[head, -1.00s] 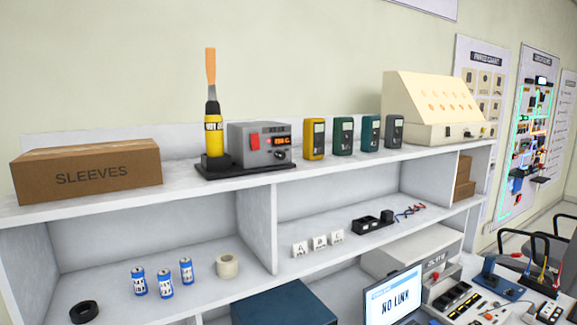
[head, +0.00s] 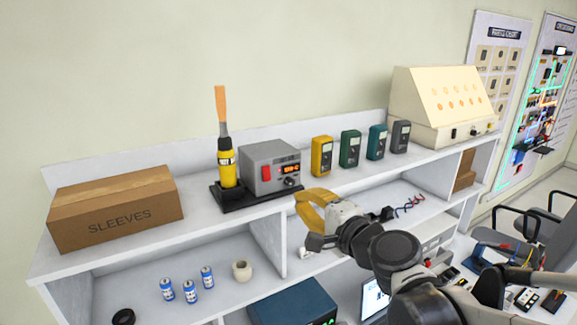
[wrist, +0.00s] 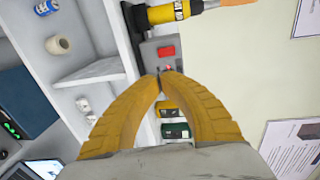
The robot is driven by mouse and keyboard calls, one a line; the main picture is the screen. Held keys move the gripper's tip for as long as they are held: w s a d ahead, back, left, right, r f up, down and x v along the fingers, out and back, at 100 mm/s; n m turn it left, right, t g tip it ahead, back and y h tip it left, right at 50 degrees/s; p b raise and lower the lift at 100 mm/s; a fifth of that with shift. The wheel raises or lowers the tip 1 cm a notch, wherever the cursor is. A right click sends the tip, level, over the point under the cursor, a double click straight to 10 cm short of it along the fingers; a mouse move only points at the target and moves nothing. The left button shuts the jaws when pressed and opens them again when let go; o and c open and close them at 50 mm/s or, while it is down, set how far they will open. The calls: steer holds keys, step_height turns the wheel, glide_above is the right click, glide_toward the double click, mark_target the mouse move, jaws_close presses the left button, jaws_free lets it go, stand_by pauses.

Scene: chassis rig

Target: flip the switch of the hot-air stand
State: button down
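The hot-air stand is a grey box (head: 283,161) with a lit orange display and knob on its front. It sits on a black base on the top shelf, beside an upright yellow hot-air tool (head: 226,165) with an orange tip. Its red switch (head: 266,173) is at the left of the front face, and the switch also shows in the wrist view (wrist: 166,52). My gripper (head: 303,195) has yellow fingers and is in front of the shelf, below and right of the switch. In the wrist view its fingertips (wrist: 164,74) meet, with nothing visibly held, just below the switch in the picture.
A SLEEVES carton (head: 116,212) stands left on the top shelf. Several coloured meters, starting with a yellow one (head: 321,156), stand right of the stand. A cream sloped cabinet (head: 440,102) is farther right. Lower compartments hold blue cans (head: 187,287) and a tape roll (head: 242,271).

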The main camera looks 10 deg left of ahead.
mark_target(271, 180)
stand_by(0.3)
steer(key=x, duration=1.4)
steer(key=shift+r, duration=0.1)
